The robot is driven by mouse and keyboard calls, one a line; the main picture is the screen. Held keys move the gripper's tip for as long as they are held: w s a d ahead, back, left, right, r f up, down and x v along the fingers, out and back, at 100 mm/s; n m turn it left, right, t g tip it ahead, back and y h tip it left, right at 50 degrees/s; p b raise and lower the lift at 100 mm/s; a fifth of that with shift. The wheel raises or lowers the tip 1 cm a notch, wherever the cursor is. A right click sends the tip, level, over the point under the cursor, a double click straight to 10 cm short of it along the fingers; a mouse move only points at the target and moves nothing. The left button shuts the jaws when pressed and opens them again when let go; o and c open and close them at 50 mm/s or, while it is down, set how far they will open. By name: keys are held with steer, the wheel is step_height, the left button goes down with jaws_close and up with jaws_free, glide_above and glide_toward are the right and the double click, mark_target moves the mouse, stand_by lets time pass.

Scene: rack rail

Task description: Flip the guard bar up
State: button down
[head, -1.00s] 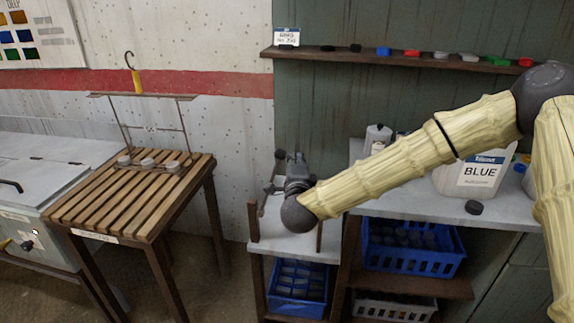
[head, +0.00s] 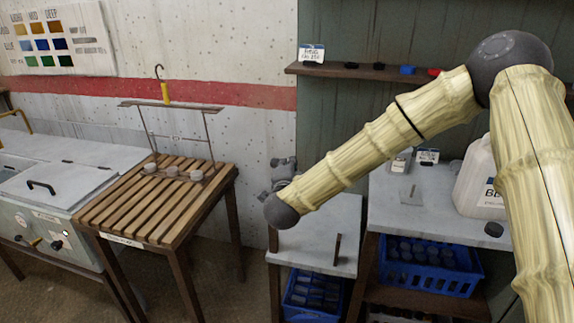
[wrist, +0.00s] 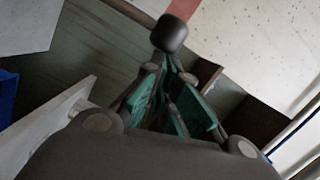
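A thin wire frame with a flat top bar (head: 170,106) stands upright on a slatted wooden table (head: 130,212). A hook with a yellow grip (head: 165,93) stands above that bar. A yellow bent bar (head: 15,118) shows at the far left edge, above the metal vat; I cannot tell for sure which of these is the guard bar. My gripper (head: 284,163) is right of the wooden table, above the small grey stand and apart from both bars.
The metal vat (head: 62,185) with a lidded top stands at the left. A grey side stand (head: 310,245), a blue crate (head: 430,275) and a white jug (head: 478,180) are at the right. A shelf (head: 340,73) runs along the wall. Floor shows between table and stand.

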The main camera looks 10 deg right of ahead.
steer(key=shift+a+r, duration=0.15)
steer(key=shift+a, duration=0.05)
steer(key=s+d+r+b, duration=0.1)
steer(key=s+d+b, duration=0.1)
steer(key=s, duration=0.9)
steer(key=shift+s+d, duration=0.2)
